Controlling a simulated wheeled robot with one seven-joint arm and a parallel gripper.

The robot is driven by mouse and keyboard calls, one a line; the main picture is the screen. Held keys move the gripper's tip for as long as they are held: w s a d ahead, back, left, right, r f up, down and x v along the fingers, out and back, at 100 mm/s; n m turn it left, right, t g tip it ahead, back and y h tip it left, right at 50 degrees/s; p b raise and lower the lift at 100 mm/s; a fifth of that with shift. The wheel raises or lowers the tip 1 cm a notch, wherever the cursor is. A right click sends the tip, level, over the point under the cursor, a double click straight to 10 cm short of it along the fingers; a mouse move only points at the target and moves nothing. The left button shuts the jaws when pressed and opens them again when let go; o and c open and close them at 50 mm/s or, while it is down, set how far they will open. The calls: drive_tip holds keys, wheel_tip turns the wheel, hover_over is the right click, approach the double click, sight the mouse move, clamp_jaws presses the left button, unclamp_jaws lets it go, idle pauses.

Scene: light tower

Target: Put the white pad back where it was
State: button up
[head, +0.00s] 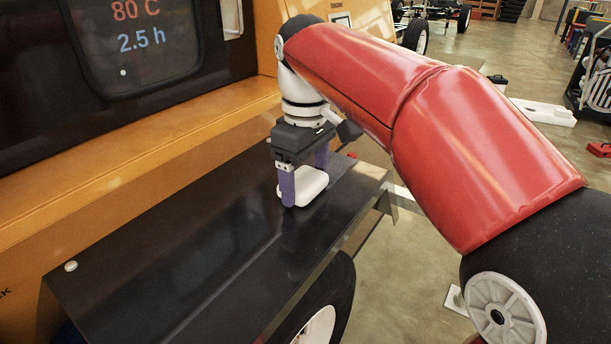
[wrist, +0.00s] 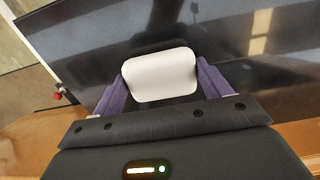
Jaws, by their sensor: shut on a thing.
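The white pad (head: 313,187) is a small rounded block between the purple fingers of my gripper (head: 305,190), at the right end of a black shelf (head: 215,240). In the wrist view the white pad (wrist: 160,76) sits between the two fingers of my gripper (wrist: 160,82), one finger at each side. The gripper is shut on the pad. A dark shadow lies just beyond the pad on the shelf. I cannot tell whether the pad touches the shelf or is slightly above it.
The shelf juts from an orange machine (head: 160,145) with a dark display (head: 135,40) reading 80 C and 2.5 h. Most of the shelf's left part is bare. A wheel (head: 325,310) is below the shelf's front edge. Open floor (head: 420,240) lies to the right.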

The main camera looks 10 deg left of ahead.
sight(307, 179)
drive_tip(key=shift+f, duration=0.1)
drive_tip(key=o, duration=0.9)
wheel_tip(307, 179, up, 12)
drive_tip(key=p, duration=0.4)
drive_tip(key=shift+d, duration=0.1)
